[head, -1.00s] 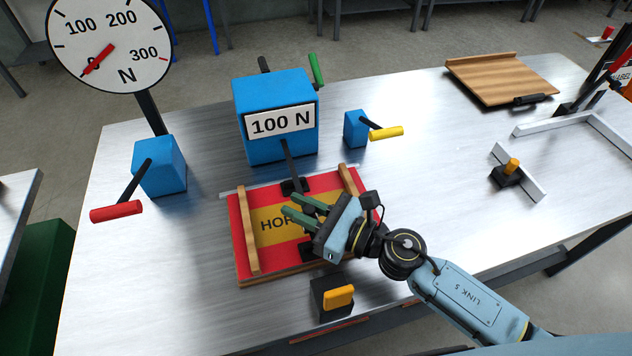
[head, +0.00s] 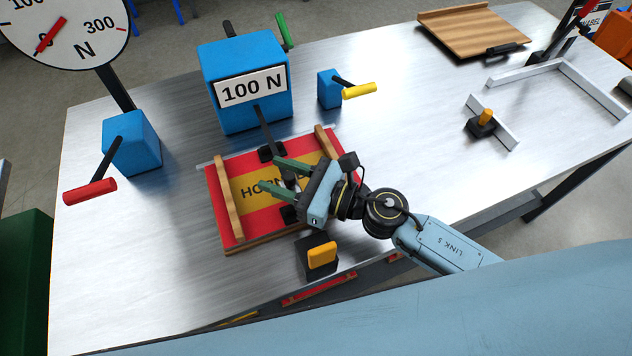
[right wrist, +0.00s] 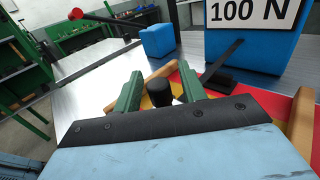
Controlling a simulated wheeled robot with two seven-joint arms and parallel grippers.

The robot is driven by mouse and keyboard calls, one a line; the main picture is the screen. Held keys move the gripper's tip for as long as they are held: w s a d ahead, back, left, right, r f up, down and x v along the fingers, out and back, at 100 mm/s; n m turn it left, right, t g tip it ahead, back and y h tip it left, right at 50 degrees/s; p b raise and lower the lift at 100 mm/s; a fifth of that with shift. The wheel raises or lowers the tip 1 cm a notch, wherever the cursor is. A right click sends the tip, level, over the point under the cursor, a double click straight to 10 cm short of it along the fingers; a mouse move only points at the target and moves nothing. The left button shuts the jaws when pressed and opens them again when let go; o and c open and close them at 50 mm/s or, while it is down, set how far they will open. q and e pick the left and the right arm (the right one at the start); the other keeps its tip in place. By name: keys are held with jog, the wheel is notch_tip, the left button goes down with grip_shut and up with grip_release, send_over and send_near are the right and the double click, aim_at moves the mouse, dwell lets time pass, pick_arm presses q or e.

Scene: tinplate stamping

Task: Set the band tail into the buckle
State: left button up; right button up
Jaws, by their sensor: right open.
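A red and yellow box (head: 225,205) with partly hidden lettering lies on the bench, with wooden strips along two sides. A dark strap-like piece (head: 264,128) runs from the blue 100 N block (head: 208,88) down to a black fitting (head: 271,151) at the box's far edge. Another black part (head: 289,214) sits at the near side, partly covered by my right gripper. I cannot tell which is the buckle or the band tail. My right gripper (head: 270,174) is open above the box. In the right wrist view a black rounded knob (right wrist: 160,92) shows between its green fingers. My left gripper is not in view.
A black block with an orange tab (head: 322,254) stands near the bench's front edge. Blue blocks carry a red handle (head: 90,191) and a yellow handle (head: 358,90). A force dial (head: 60,30) reads near zero. White rails (head: 560,75) and a wooden board (head: 470,30) lie right.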

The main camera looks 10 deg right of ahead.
aim_at(295, 183)
jog(key=v, duration=0.2)
jog(key=b+v, duration=0.1)
jog(key=v, duration=0.2)
jog(key=shift+d+f+b, duration=0.1)
jog(key=shift+f+b, duration=0.15)
jog(key=shift+b, duration=0.05)
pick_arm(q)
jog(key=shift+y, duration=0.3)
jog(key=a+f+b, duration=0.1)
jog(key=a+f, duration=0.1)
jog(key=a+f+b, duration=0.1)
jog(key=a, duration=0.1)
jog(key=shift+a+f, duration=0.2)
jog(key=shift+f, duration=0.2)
pick_arm(e)
jog(key=v, duration=0.8)
jog(key=shift+r, duration=0.25)
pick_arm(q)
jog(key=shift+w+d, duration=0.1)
pick_arm(e)
jog(key=shift+s+d, duration=0.1)
